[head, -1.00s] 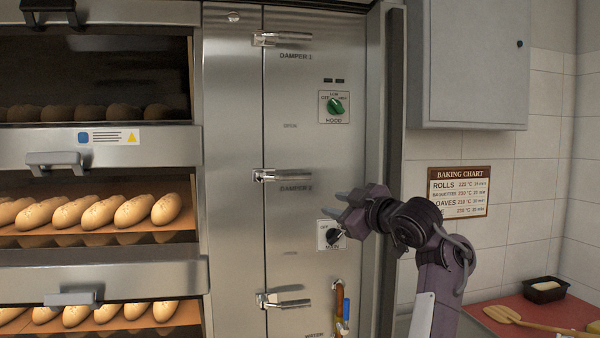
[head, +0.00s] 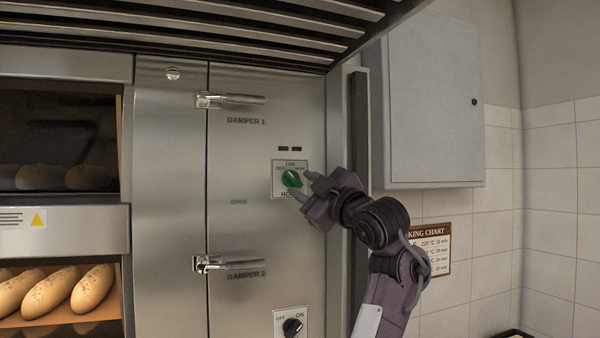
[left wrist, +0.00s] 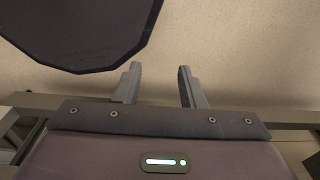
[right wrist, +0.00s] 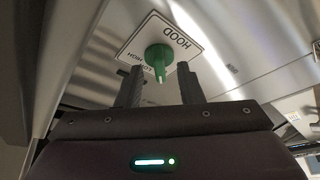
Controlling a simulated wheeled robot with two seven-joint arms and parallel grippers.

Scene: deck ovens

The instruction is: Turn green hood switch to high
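The green hood switch (head: 292,179) sits on a white labelled plate (head: 278,190) on the steel panel. The plate reads OFF, LOW and HIGH. In the right wrist view the green knob (right wrist: 158,58) shows just beyond and between my fingertips, with its narrow grip pointing toward me. My right gripper (head: 304,186) is open just right of the knob, with its fingers pointing at the plate; no finger is seen closed on the knob. My left gripper (left wrist: 157,82) is open and empty in the left wrist view, away from the switch.
Below is a black main switch (head: 292,327) marked OFF and ON. Damper handles (head: 230,100) and (head: 230,264) stick out left of the switch. A slatted hood (head: 200,35) hangs above. A grey wall cabinet (head: 430,110) is at right. Loaves lie in the ovens at left.

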